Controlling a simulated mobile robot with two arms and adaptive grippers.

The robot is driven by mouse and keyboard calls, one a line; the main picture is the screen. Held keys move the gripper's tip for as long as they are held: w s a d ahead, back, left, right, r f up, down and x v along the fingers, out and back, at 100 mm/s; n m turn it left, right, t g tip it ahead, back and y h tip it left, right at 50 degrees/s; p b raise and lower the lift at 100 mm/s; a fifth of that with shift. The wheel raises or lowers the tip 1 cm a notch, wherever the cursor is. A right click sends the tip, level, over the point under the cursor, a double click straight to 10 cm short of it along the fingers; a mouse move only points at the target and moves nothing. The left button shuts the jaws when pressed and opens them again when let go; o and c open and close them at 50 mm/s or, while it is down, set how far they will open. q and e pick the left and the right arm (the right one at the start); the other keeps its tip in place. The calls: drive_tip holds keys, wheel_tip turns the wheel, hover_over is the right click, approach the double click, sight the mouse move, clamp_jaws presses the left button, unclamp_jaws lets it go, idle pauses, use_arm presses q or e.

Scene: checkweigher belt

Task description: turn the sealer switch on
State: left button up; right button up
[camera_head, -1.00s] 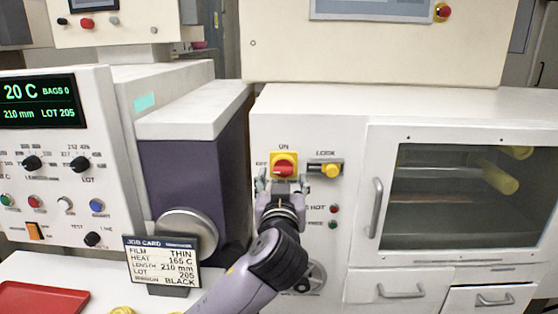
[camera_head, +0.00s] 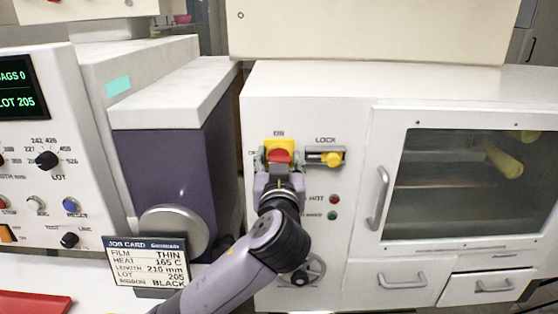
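The sealer switch (camera_head: 279,156) is a red knob on a yellow plate on the white cabinet front, with ON printed above it and an OFF label at its left, partly covered. My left gripper (camera_head: 279,168) is right at the switch, coming from below and in front. Its fingers appear apart, one on each side of the knob, and they hide its lower part. I cannot tell whether they touch it. My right gripper is not in view.
A yellow LOCK knob (camera_head: 332,158) sits close to the right of the switch. A windowed door with a handle (camera_head: 378,197) is at right. The job card (camera_head: 146,262) stands at lower left.

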use_arm(q)
drive_tip(key=c, duration=0.8)
drive_tip(key=shift+c, duration=0.2)
drive_tip(key=m+p, duration=0.1)
drive_tip(key=m, duration=0.2)
drive_tip(key=shift+r, duration=0.1)
drive_tip(key=m+p, duration=0.2)
drive_tip(key=shift+m, duration=0.3)
drive_tip(key=m+p, duration=0.5)
drive_tip(key=m, duration=0.1)
drive_tip(key=shift+r+m, duration=0.1)
drive_tip(key=shift+m, duration=0.2)
drive_tip(key=m+p, duration=0.4)
drive_tip(key=m, duration=0.1)
drive_tip(key=shift+f+m+p, duration=0.2)
drive_tip(key=shift+m+p, duration=0.15)
drive_tip(key=shift+m, duration=0.05)
